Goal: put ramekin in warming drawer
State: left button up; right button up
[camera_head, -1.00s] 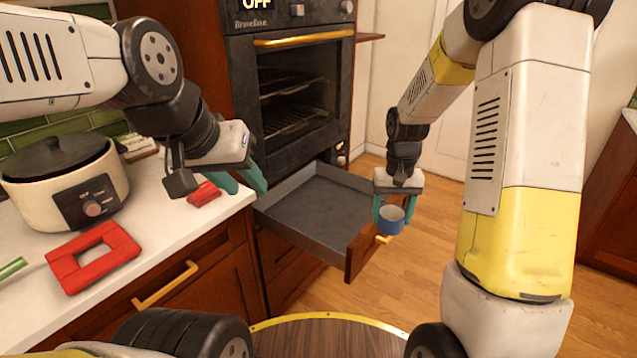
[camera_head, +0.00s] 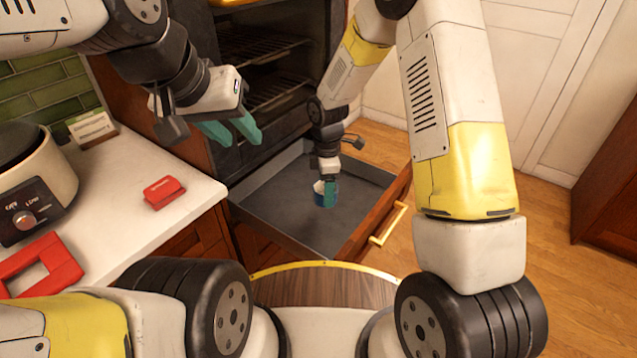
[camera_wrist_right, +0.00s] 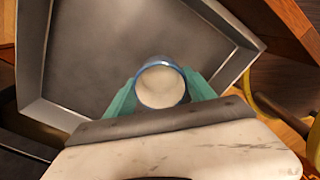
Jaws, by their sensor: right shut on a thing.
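The ramekin (camera_head: 319,187) is blue outside and cream inside. My right gripper (camera_head: 328,192) is shut on it, inside the outline of the open warming drawer (camera_head: 270,206). In the right wrist view the ramekin (camera_wrist_right: 161,86) sits upright between the two teal fingers (camera_wrist_right: 160,98), with the drawer's grey floor (camera_wrist_right: 110,50) around and below it. I cannot tell whether the ramekin touches the drawer floor. My left gripper (camera_head: 232,131) is open and empty, above the gap between the counter and the oven.
The white counter (camera_head: 120,200) on the left holds a slow cooker (camera_head: 35,190), a red square frame (camera_head: 40,268) and a small red block (camera_head: 164,192). The oven (camera_head: 265,60) above the drawer stands open. The drawer has a wooden front with a yellow handle (camera_head: 388,223).

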notch_tip(320, 180, down, 10)
jog(key=shift+r, duration=0.15)
dwell(0.3)
jog(key=o, duration=1.5)
